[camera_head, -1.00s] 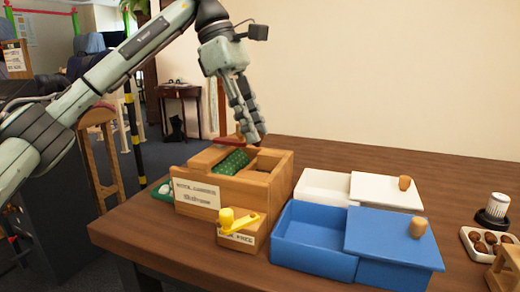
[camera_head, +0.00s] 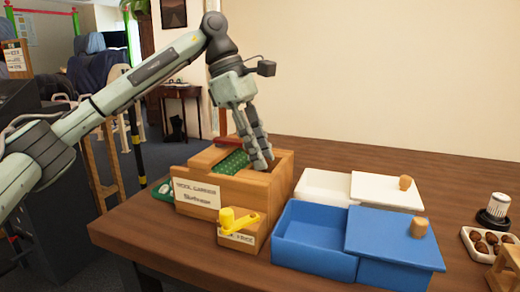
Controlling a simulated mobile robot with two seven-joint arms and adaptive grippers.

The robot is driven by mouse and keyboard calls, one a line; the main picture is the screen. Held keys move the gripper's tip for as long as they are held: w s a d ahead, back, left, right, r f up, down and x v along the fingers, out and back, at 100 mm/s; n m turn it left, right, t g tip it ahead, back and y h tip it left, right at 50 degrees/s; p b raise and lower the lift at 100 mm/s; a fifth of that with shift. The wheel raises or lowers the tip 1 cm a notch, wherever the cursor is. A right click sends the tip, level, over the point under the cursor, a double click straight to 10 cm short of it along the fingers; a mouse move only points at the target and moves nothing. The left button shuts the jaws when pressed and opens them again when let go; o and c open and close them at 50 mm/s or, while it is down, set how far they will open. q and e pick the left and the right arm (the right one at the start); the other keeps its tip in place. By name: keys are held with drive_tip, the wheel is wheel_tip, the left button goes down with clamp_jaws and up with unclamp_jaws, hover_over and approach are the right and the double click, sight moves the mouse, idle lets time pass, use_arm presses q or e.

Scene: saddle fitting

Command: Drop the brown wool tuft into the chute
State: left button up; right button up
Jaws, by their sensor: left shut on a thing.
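A wooden box (camera_head: 237,196) stands on the table, with a label that seems to read "wool carding". A green studded roller (camera_head: 235,161) lies in its top, and an opening beside the roller, apparently the chute, is at the right. My left gripper (camera_head: 264,166) points down with its fingertips at this opening. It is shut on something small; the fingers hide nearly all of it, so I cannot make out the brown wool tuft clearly. My right gripper is out of view.
A small wooden block with a yellow crank (camera_head: 240,222) adjoins the box's front. A blue bin (camera_head: 309,261) and a white bin (camera_head: 318,187), each with a partly covering knobbed lid, stand to the right. A white tray (camera_head: 464,236) of brown lumps lies far right.

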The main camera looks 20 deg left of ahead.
use_arm(q)
drive_tip(key=shift+f, duration=0.3)
drive_tip(key=o, duration=0.6)
drive_tip(key=shift+o, duration=0.3)
drive_tip(key=shift+r, duration=0.55)
drive_tip(key=shift+a+r, duration=0.1)
drive_tip(key=shift+r, duration=0.35)
drive_tip(key=p+v, duration=0.1)
drive_tip(key=v, duration=0.8)
drive_tip(key=shift+a+r+p, duration=0.2)
drive_tip(key=shift+r+p, duration=0.2)
drive_tip(key=shift+r, duration=0.2)
drive_tip(key=shift+a+r, duration=0.25)
drive_tip(key=shift+r, duration=0.2)
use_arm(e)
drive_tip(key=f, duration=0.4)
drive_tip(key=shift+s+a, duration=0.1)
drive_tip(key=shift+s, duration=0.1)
use_arm(q)
drive_tip(key=shift+f, duration=0.1)
